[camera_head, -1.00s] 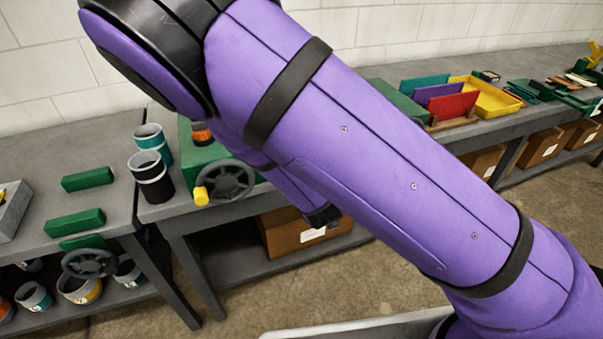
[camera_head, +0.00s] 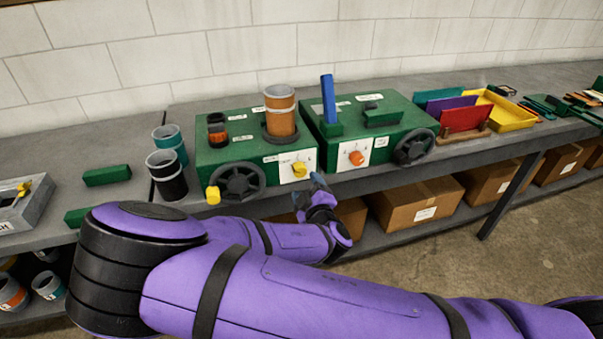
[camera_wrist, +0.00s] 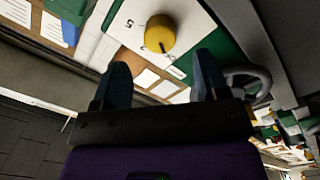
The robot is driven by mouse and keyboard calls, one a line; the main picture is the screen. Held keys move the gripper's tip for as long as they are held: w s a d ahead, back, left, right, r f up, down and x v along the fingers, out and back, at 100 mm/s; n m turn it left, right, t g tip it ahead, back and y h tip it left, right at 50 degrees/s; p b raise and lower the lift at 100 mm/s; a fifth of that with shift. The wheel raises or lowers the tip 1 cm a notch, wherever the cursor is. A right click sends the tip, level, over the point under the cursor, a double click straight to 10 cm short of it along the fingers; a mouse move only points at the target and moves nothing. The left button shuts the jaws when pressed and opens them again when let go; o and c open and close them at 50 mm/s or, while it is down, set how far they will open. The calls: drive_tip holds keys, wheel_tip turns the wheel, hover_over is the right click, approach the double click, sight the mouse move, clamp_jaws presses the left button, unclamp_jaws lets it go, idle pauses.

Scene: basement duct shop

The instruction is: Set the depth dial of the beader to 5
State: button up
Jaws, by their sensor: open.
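Two green machines stand side by side on the bench. The left one (camera_head: 215,160) holds a brown cylinder (camera_head: 281,115) and has a yellow dial (camera_head: 299,169) on a white plate; I take it for the beader, its labels being too small to read. In the wrist view the yellow dial (camera_wrist: 160,33) is a round knob with a dark mark on its rim. A printed 5 (camera_wrist: 129,23) is beside it; the mark is not at the 5. My gripper (camera_wrist: 163,75) is open and empty, its blue fingertips short of the dial. In the head view my gripper (camera_head: 318,182) is just below and right of it.
The right green machine (camera_head: 400,112) has an orange dial (camera_head: 357,158), close to my gripper. A handwheel (camera_head: 237,182) with a yellow handle (camera_head: 212,195) sticks out left of the yellow dial. Cardboard boxes (camera_head: 415,200) stand on the shelf below.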

sight(301, 173)
drive_tip(key=x, duration=0.6)
drive_tip(key=shift+w, duration=0.4)
drive_tip(key=shift+c, duration=0.4)
drive_tip(key=c, duration=0.8)
drive_tip(key=shift+c, duration=0.2)
